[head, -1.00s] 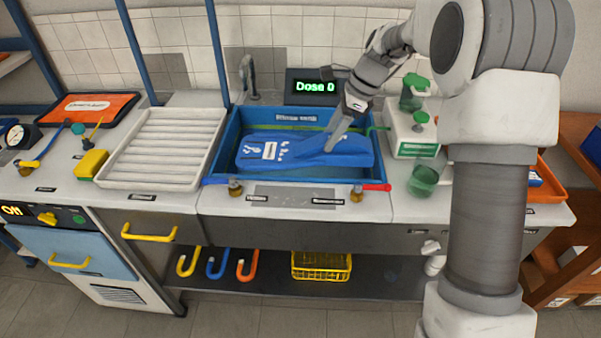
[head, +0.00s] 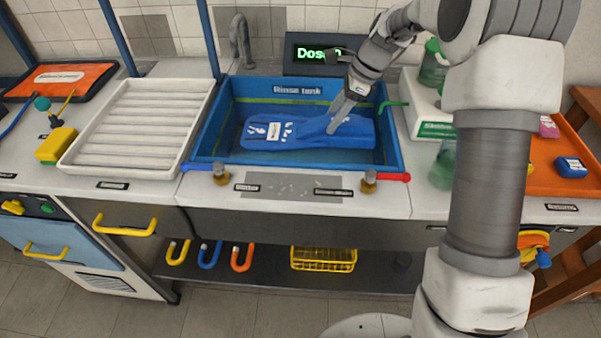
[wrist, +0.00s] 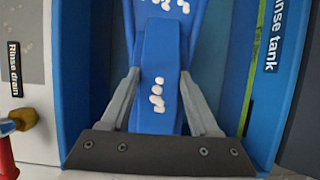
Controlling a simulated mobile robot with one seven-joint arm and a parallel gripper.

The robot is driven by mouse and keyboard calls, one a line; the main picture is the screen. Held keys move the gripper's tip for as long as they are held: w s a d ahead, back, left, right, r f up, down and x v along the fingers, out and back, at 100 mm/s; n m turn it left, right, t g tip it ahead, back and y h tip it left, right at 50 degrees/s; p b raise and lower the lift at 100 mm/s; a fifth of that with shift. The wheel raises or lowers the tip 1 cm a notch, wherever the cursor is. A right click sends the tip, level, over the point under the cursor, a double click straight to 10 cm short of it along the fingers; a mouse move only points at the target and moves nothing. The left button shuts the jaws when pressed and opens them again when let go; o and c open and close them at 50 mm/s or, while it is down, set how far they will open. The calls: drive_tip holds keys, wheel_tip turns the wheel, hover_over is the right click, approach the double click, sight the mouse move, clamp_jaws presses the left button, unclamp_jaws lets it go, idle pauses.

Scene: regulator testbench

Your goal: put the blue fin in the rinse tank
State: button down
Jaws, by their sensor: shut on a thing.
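The blue fin (head: 285,133), with white marks and a white label, lies roughly flat inside the walls of the blue rinse tank (head: 202,140). My gripper (head: 338,122) reaches down into the tank from the right and is shut on the fin's right-hand part. In the wrist view my gripper (wrist: 160,85) has one finger on each side of the fin (wrist: 158,60). The rinse tank wall (wrist: 270,80) stands beside it there. I cannot tell whether the fin rests on the tank floor.
A white ribbed tray (head: 75,158) and a yellow sponge (head: 55,146) are left of the tank. A tap (head: 240,40) and display (head: 318,60) stand behind. A white box with green-capped bottles (head: 425,100) is close on the right. Valves (head: 221,174) line the front.

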wheel_tip(320, 180, down, 14)
drive_tip(key=b, duration=0.5)
drive_tip(key=shift+r, duration=0.1)
drive_tip(key=shift+c, duration=0.6)
unclamp_jaws()
